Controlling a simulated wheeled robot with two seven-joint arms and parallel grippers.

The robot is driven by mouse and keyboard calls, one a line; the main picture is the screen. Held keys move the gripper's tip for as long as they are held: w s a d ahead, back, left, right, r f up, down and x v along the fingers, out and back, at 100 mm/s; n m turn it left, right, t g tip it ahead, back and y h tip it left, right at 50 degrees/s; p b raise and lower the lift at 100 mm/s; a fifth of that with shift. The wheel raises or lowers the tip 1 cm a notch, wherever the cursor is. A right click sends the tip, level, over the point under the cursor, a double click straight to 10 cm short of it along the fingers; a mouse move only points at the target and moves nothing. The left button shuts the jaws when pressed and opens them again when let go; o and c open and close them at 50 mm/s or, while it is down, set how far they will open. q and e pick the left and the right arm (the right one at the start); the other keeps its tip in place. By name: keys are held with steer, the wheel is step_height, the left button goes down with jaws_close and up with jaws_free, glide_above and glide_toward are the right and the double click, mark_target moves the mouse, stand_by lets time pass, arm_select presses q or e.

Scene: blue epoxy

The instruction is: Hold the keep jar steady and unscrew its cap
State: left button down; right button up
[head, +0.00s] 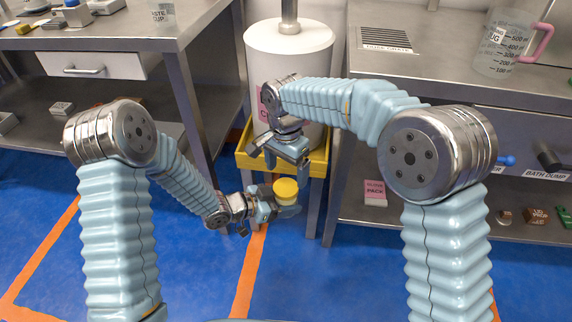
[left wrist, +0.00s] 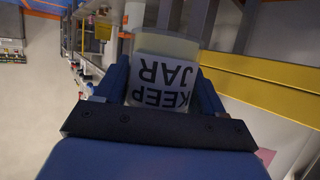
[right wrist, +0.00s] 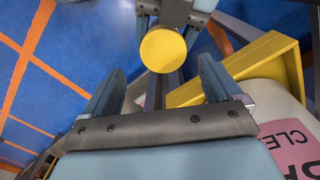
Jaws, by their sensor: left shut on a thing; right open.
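The keep jar (left wrist: 160,70) is a clear jar with a white label reading KEEP JAR, upside down in the left wrist view. Its yellow cap (head: 286,188) is on top and faces up in the head view. My left gripper (head: 272,208) is shut on the jar's body from the left side. My right gripper (head: 287,160) is open and empty above the cap. In the right wrist view the round cap (right wrist: 163,50) lies beyond the gap between the open fingers (right wrist: 160,85), apart from them.
A white bin (head: 290,50) stands in a yellow tray (head: 245,158) just behind the grippers. Steel benches flank it, the left with a drawer (head: 90,66), the right with a measuring jug (head: 505,45). Blue floor lies open below the jar.

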mark_target(286, 187)
step_height(286, 187, up, 2)
steer(key=m, duration=0.2)
steer(key=shift+a+m, duration=0.1)
steer(key=shift+m, duration=0.3)
step_height(286, 187, down, 8)
steer(key=shift+w+r, duration=0.1)
steer(key=shift+r, duration=0.05)
steer(key=c, duration=1.1)
steer(key=n, duration=0.6)
steer(key=shift+c, duration=0.2)
steer(key=o, duration=1.2)
steer(key=shift+c, duration=0.2)
